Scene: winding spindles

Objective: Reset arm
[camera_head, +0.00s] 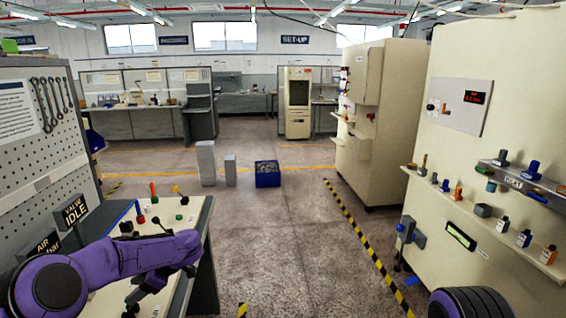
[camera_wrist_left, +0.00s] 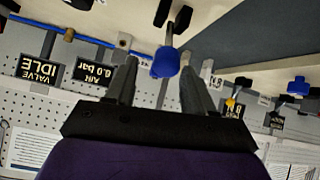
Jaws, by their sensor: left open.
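My left arm comes in from the left over the workbench (camera_head: 196,215) in the head view, and its gripper (camera_head: 142,288) hangs low over the bench, partly hard to make out. In the left wrist view the two dark fingers (camera_wrist_left: 157,60) are apart. A blue knob on a dark stem (camera_wrist_left: 165,62) shows between the fingertips. I cannot tell how far beyond them it is, and the fingers do not touch it. My right gripper is out of view; only a dark ribbed part of my right arm shows at the bottom right.
Red and green knobs (camera_head: 153,192) stand on the bench. A cream cabinet (camera_head: 440,210) with shelves is at right. A blue crate (camera_head: 267,180) sits on the open floor.

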